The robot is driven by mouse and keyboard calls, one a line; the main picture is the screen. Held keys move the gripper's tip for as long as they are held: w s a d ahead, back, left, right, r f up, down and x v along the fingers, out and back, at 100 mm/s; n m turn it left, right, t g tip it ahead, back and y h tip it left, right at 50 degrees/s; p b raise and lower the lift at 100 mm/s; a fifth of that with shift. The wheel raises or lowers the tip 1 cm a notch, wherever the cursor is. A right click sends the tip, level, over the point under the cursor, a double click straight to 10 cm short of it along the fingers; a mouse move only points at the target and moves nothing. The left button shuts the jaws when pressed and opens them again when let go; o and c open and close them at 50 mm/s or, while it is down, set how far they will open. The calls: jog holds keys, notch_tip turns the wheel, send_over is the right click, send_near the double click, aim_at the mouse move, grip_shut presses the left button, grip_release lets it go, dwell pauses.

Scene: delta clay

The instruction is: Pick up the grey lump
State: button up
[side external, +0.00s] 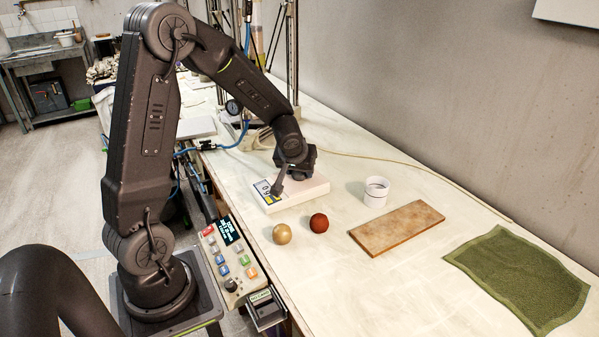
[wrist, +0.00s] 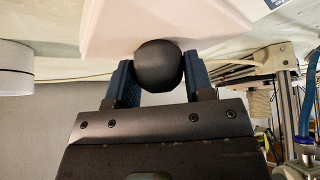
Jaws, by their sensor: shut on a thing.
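The grey lump (wrist: 159,62) is a dark, rounded ball in the wrist view. It sits between the two blue fingers of my gripper (wrist: 159,78), which are shut on it from both sides. In the side view my gripper (side external: 287,180) is low over a white scale (side external: 314,187) with a small display. The lump cannot be made out there against the dark gripper. The pale slab surface of the scale shows behind the lump in the wrist view (wrist: 110,25). I cannot tell whether the lump touches it.
A tan ball (side external: 282,234) and a red-brown ball (side external: 319,223) lie in front of the scale. A white cup (side external: 376,193), a brown board (side external: 396,228) and a green cloth (side external: 525,275) are to the right. A metal frame (side external: 291,40) stands behind.

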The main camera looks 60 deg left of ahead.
jog(key=shift+r, duration=0.5)
jog(key=r, duration=0.2)
jog(key=s+r, duration=0.1)
jog(key=r, duration=0.1)
jog(key=shift+a, duration=0.4)
jog(key=s+a+r, duration=0.6)
jog(key=s, duration=0.2)
jog(key=w+d+f+m+h, duration=0.2)
jog(key=w+d+f+m, duration=0.1)
jog(key=d, duration=0.4)
jog(key=w+d+f+m+t+h, duration=0.1)
jog(key=w+d+f+m+h, duration=0.1)
jog(key=w+d+f+m, duration=0.2)
jog(key=w+d+f+m+h, duration=0.3)
jog(key=w+d+f+m, duration=0.1)
jog(key=d, duration=0.7)
jog(key=shift+w+d+m, duration=0.1)
jog(key=shift+w+m, duration=0.45)
jog(key=shift+m, duration=0.75)
jog(key=shift+f, duration=1.85)
